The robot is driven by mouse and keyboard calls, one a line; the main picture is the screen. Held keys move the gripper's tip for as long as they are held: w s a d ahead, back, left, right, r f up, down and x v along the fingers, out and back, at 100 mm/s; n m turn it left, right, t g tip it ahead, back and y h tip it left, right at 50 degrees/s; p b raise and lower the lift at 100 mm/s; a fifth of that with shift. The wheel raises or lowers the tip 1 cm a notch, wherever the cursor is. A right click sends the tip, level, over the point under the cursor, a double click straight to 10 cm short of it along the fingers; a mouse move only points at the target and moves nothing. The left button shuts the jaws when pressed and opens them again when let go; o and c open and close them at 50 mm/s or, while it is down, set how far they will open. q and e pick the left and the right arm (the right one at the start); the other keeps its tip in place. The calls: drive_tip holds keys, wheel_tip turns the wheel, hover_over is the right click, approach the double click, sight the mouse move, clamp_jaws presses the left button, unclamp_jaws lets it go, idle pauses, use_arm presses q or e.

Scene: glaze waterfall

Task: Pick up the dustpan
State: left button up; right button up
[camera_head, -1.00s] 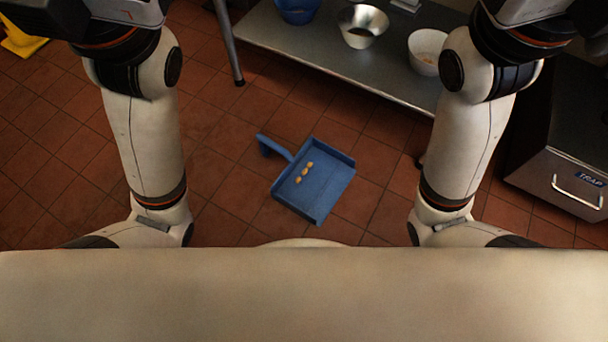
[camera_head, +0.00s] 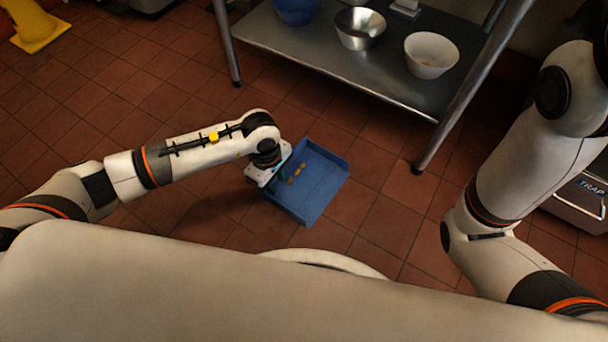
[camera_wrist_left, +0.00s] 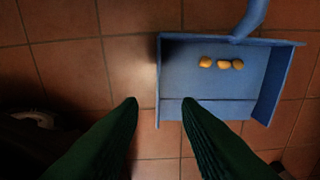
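The blue dustpan (camera_head: 318,190) lies on the tiled floor in the middle of the head view, with a few small tan pieces (camera_head: 297,172) in it. It also fills the upper right of the left wrist view (camera_wrist_left: 190,82), where its handle (camera_wrist_left: 250,18) runs off the top edge. My left gripper (camera_head: 272,174) is over the pan's left side and hides the handle in the head view. My right gripper is out of view.
A steel shelf (camera_head: 300,58) with a blue bowl (camera_head: 296,10), a metal bowl (camera_head: 360,28) and a white bowl (camera_head: 431,55) stands behind the dustpan. A box marked TRAP (camera_head: 588,190) is at right. A yellow object (camera_head: 38,28) is at far left. Floor left of the pan is clear.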

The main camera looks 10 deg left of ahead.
sight(271, 197)
use_arm(q)
drive_tip(key=shift+y, duration=0.4)
drive_tip(key=f+b, duration=0.1)
drive_tip(key=f, duration=0.1)
drive_tip(key=a+f+b, duration=0.1)
drive_tip(key=f+b, duration=0.1)
drive_tip(key=f, duration=0.1)
drive_tip(key=f+b, duration=0.2)
drive_tip(key=shift+w+a+f, duration=0.25)
drive_tip(key=shift+a+f, duration=0.15)
drive_tip(key=f+b, duration=0.1)
drive_tip(key=b, duration=0.1)
drive_tip(key=f+b, duration=0.1)
drive_tip(key=f, duration=0.1)
drive_tip(key=f+b, duration=0.2)
drive_tip(key=shift+w+a+f+b, duration=0.1)
drive_tip(key=shift+w+a+b, duration=0.15)
drive_tip(key=shift+a+b, duration=0.1)
clamp_jaws()
